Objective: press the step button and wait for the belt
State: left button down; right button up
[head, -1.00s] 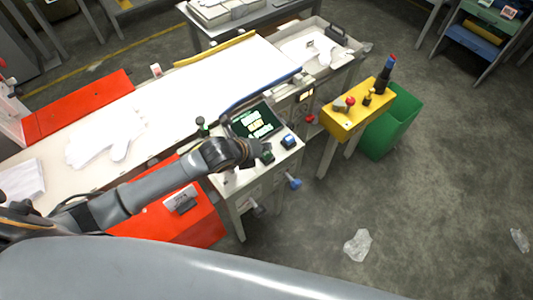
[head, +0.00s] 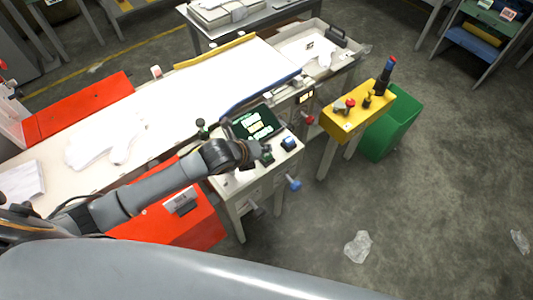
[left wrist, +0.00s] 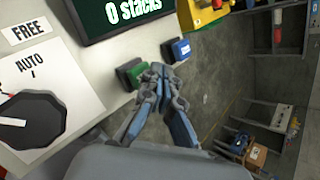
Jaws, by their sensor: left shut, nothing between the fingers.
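A control panel (head: 229,181) stands at the belt's near side, with a screen (head: 257,124), a green button (head: 268,157) and a blue button (head: 288,143). The left wrist view shows the green button (left wrist: 131,73) and blue button (left wrist: 179,49); I cannot read which is the step button. My left gripper (head: 256,154) is shut and empty, with its tips (left wrist: 160,72) at the green button's right side. I cannot tell whether they touch it. White gloves (head: 105,146) lie on the pale belt (head: 215,80). My right gripper is not in view.
A black selector knob (left wrist: 32,122) is left of the buttons. A yellow stand (head: 345,118) with a bottle and small knobs, and a green bin (head: 393,125), stand to the right. A tray (head: 300,45) is at the belt's far end. The floor at right is mostly clear.

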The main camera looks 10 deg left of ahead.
pick_arm(q)
jog(key=shift+f, duration=0.2)
jog(key=shift+f, duration=0.25)
jog(key=shift+f, duration=0.55)
dwell(1.0)
jog(key=shift+r+p, duration=0.85)
jog(key=shift+r, duration=0.1)
notch_tip(320, 180, up, 5)
jog(key=p, duration=0.5)
jog(key=shift+r, duration=0.1)
